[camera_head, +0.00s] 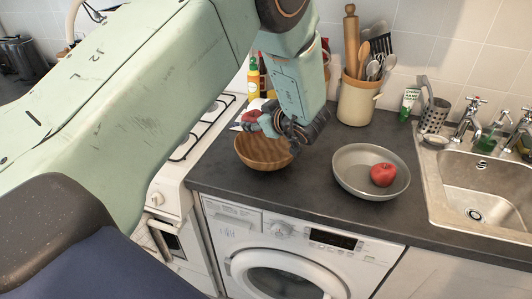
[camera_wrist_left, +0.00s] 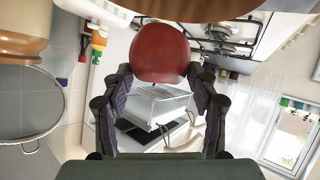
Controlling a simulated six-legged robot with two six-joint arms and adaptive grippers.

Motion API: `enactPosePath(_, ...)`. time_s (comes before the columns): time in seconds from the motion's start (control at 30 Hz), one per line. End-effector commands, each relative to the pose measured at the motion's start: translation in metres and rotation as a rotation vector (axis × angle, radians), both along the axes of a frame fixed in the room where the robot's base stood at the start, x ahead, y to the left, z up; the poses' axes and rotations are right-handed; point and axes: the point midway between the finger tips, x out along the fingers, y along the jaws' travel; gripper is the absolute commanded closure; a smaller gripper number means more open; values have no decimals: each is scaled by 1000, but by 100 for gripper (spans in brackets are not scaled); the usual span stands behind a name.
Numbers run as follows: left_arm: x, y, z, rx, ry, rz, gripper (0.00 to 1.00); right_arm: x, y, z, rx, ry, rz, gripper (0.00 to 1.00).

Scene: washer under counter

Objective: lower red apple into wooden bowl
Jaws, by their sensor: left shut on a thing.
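My left gripper (camera_head: 266,124) is just above the wooden bowl (camera_head: 262,160), its fingers pointing left. In the left wrist view my left gripper (camera_wrist_left: 160,82) is shut on a red apple (camera_wrist_left: 160,52), with one finger on each side. That view looks upside down, and a brown wooden surface at its top edge appears to be the bowl (camera_wrist_left: 195,8). In the head view the held apple is mostly hidden; only a little red shows by the fingers. The bowl stands on the dark counter, its inside partly hidden by the gripper. My right gripper is not in view.
A second red apple (camera_head: 383,175) lies in a grey dish (camera_head: 350,183) right of the bowl. A utensil crock (camera_head: 356,103) stands behind. The sink (camera_head: 500,185) is at the right, the stove (camera_head: 200,130) at the left. Bottles (camera_head: 254,78) stand behind the gripper.

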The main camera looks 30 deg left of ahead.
Motion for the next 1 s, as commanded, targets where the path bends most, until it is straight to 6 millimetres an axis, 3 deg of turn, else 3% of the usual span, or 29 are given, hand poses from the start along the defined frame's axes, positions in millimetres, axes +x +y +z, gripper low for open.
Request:
enactPosePath(0.7, 0, 0, -31, 1, -1, 1, 77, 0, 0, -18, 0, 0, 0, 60)
enactPosePath(1.0, 1, 0, -33, 0, -2, 0, 77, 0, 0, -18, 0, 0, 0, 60)
